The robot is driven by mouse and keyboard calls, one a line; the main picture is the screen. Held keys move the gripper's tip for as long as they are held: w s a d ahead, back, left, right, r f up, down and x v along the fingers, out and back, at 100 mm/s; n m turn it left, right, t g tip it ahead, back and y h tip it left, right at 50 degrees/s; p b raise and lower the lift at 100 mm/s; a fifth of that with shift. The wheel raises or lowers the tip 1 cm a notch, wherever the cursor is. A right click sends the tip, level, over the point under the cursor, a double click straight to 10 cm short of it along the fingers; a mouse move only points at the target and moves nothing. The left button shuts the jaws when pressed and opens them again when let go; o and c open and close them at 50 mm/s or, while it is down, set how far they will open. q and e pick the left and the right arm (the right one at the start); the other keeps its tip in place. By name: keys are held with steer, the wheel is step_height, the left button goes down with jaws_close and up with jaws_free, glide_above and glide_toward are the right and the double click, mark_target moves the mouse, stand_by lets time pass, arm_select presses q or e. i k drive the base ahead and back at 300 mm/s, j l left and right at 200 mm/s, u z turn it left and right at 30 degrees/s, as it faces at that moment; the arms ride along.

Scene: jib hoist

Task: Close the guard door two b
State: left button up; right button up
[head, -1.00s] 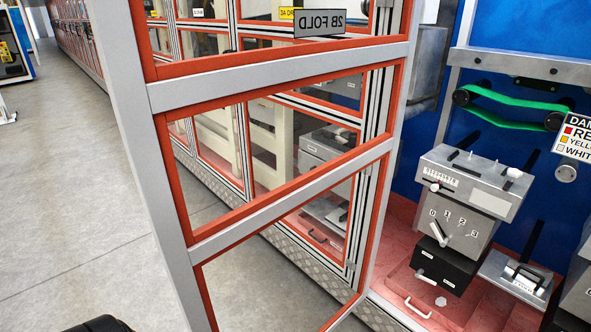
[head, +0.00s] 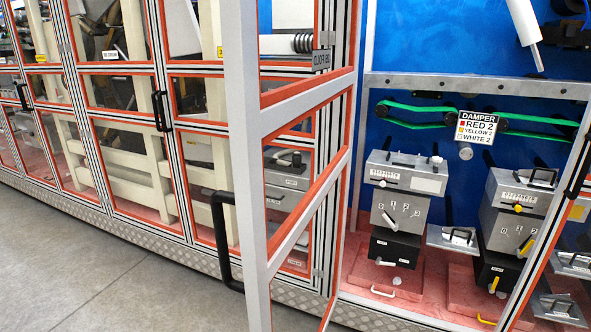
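Guard door 2B (head: 305,95) stands open and swung out towards me, left of middle in the head view. It has a grey frame with orange-red inner edges and clear panes. The hinge side is at the post just left of the opening. The door bay (head: 400,290) is uncovered, with a blue back wall and pink-red floor. Neither of my grippers shows in this view.
Inside the bay stand grey machine units (head: 400,190) below a DAMPER sign (head: 490,124). Closed guard doors (head: 125,130) line the left. Another framed panel with a black handle (head: 578,178) stands at the right edge. Free grey floor (head: 110,280) lies at lower left.

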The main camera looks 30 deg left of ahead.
mark_target(256, 119)
steer(key=j+z, duration=0.1)
steer(key=j, duration=0.65)
steer(key=j+z, duration=0.15)
steer(key=j, duration=0.6)
steer(key=k+j+z, duration=0.1)
steer(key=j, duration=0.6)
steer(key=k, duration=0.05)
